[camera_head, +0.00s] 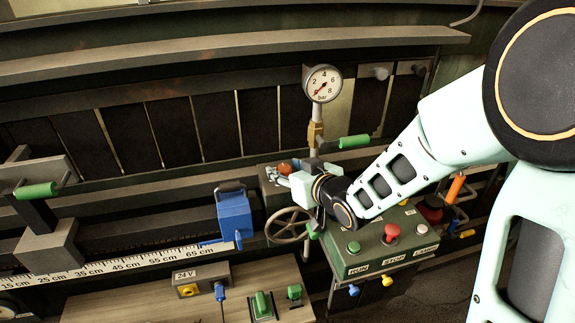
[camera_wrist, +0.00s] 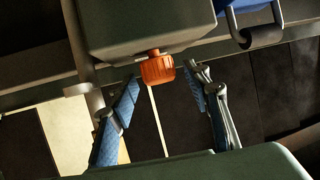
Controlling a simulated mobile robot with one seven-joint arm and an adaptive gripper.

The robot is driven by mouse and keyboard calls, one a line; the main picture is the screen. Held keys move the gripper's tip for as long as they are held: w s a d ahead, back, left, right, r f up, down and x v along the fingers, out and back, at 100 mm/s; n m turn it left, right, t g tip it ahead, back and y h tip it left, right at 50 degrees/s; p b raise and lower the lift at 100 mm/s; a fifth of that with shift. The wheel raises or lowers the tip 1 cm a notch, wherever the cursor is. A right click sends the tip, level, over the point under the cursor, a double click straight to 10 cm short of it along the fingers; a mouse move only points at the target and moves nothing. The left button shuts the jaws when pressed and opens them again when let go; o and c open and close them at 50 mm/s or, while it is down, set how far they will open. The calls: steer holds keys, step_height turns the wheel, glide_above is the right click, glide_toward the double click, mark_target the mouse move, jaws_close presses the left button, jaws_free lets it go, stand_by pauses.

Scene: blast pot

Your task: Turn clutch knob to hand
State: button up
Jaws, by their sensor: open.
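An orange ribbed knob (camera_wrist: 158,70), likely the clutch knob, sticks out from a dark grey-green box (camera_wrist: 140,28) in the wrist view. In the head view the knob (camera_head: 285,168) is small, beside my gripper (camera_head: 278,174). My gripper (camera_wrist: 163,88) is open, with its blue-padded fingers on either side of the knob. Visible gaps separate both fingertips from the knob in the wrist view. Any marking for the knob's setting is too small or hidden to read.
A handwheel (camera_head: 288,226) and a blue block (camera_head: 234,215) lie close below and left of my gripper. A pressure gauge (camera_head: 322,83) stands above it. A green control box (camera_head: 378,245) with buttons sits below my wrist. A green-handled lever (camera_head: 354,142) is nearby.

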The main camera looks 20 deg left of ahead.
steer(key=shift+x, duration=0.75)
steer(key=shift+c, duration=0.2)
steer(key=c, duration=1.1)
